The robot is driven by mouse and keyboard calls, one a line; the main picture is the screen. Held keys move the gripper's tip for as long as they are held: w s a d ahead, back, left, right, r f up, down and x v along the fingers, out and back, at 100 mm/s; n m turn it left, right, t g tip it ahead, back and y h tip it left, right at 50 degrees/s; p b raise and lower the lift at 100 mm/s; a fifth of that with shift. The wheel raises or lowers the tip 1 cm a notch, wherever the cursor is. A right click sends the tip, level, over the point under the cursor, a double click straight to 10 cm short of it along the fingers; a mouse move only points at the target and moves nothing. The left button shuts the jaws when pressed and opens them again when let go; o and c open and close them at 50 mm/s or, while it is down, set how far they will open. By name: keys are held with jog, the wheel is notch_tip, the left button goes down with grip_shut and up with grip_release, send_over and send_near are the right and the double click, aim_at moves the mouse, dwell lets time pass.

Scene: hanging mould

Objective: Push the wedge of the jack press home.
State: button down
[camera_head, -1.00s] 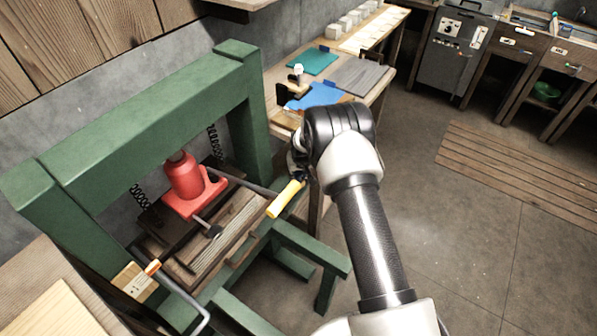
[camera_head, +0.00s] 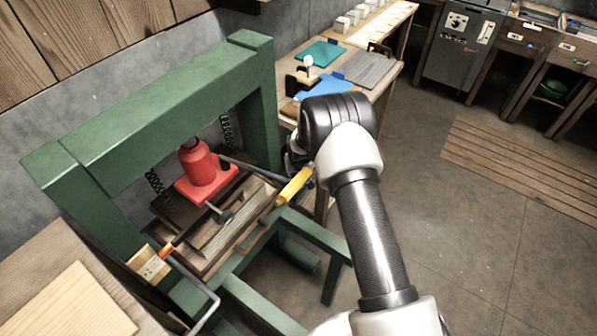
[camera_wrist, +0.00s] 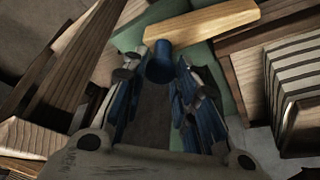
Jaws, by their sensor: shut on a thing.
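My gripper (camera_head: 298,158) is at the right front of the green press (camera_head: 150,108), partly hidden behind my wrist. In the wrist view my gripper (camera_wrist: 160,72) is shut on a blue round grip (camera_wrist: 160,64). A pale yellow wooden piece, apparently the wedge (camera_wrist: 205,26), lies just beyond this grip; it looks joined to it. The wedge also shows in the head view (camera_head: 295,187), slanting beside the right end of the slatted mould stack (camera_head: 232,232). I cannot tell whether it touches the stack. The red jack (camera_head: 203,174) stands on top of the stack.
A dark bar (camera_head: 250,171) runs from the jack towards the wedge. A grey bent rod (camera_head: 195,279) and a pale block (camera_head: 152,266) are at the press's left front. A bench with blue and teal sheets (camera_head: 322,52) stands behind.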

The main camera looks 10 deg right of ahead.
jog(key=shift+s+a+f, duration=0.1)
jog(key=shift+s+a, duration=0.1)
jog(key=c, duration=1.3)
grip_release()
jog(key=shift+r, duration=0.4)
jog(key=v, duration=1.1)
jog(key=shift+s+r, duration=0.1)
jog(key=shift+r, duration=0.05)
jog(key=shift+d, duration=0.1)
